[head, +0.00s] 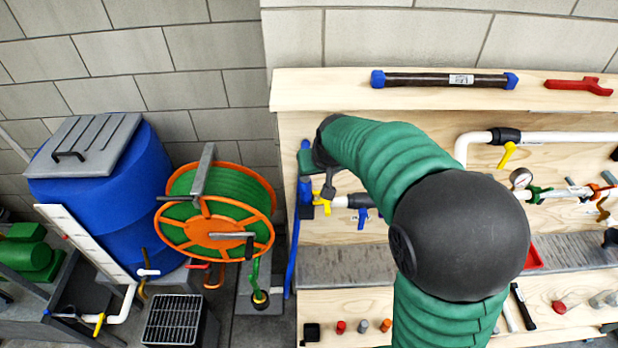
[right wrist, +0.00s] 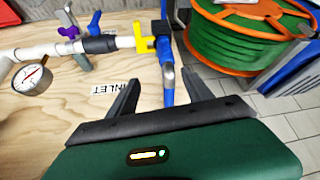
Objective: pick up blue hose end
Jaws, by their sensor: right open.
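The blue hose (head: 291,265) hangs at the left edge of the wooden bench, and its upper blue part (head: 305,160) stands beside my right gripper (head: 326,188). In the right wrist view the blue hose end (right wrist: 167,52) runs upright beside a yellow valve handle (right wrist: 145,37), with a shiny grey-blue section below. My right gripper (right wrist: 160,82) is open, with one finger on each side of the hose's lower part. I cannot tell whether either finger touches it. My right arm hides part of the bench in the head view. My left gripper is not in view.
White pipe (right wrist: 35,52) with a gauge (right wrist: 32,78) and a purple handle (right wrist: 69,32) lies along the board. A green hose reel (head: 215,212) with orange rims stands left of the bench, before a blue barrel (head: 100,200). A capped dark tube (head: 445,80) lies on the upper ledge.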

